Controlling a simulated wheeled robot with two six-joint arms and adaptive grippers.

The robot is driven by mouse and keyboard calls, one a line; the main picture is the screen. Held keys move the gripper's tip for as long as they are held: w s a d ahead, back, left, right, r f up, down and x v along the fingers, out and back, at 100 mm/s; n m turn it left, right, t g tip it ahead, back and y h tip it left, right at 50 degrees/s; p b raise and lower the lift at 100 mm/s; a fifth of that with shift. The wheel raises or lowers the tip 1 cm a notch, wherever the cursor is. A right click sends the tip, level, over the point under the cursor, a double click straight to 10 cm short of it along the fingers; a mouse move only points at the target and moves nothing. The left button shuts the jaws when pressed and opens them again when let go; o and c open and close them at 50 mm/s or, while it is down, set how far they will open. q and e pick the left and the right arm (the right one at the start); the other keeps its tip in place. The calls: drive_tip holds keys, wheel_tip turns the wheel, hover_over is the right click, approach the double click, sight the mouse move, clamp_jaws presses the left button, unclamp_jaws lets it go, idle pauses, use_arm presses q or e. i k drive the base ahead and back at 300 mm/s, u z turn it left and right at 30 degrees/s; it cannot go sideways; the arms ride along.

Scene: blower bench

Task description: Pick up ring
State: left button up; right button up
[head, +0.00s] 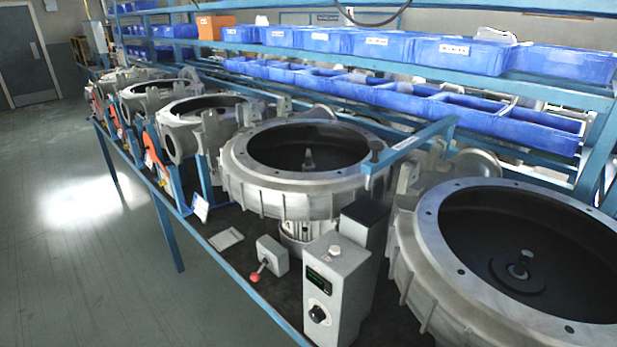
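Neither of my grippers is in view. I cannot tell which thing is the task's ring; no loose ring stands out clearly. Large round grey metal blower housings with bolted, ring-shaped rims stand in a row on the bench. The nearest housing (425,250) is cut off at the right edge, and another housing (240,178) sits near the middle. Both are open on top, with a dark inside and a central shaft. Orange-red curved parts (153,150) show along the bench's front edge at the left, partly hidden and too small to make out.
A grey control box (335,290) with a black knob and a small switch box (272,255) with a red-knobbed lever stand at the bench's front. A blue shelf rack behind holds blue bins (450,55) and an orange box (214,27). The floor (70,240) at the left is clear.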

sight(306, 168)
drive_tip(key=u, duration=1.9)
drive_tip(key=i, duration=2)
drive_tip(key=z, duration=2.35)
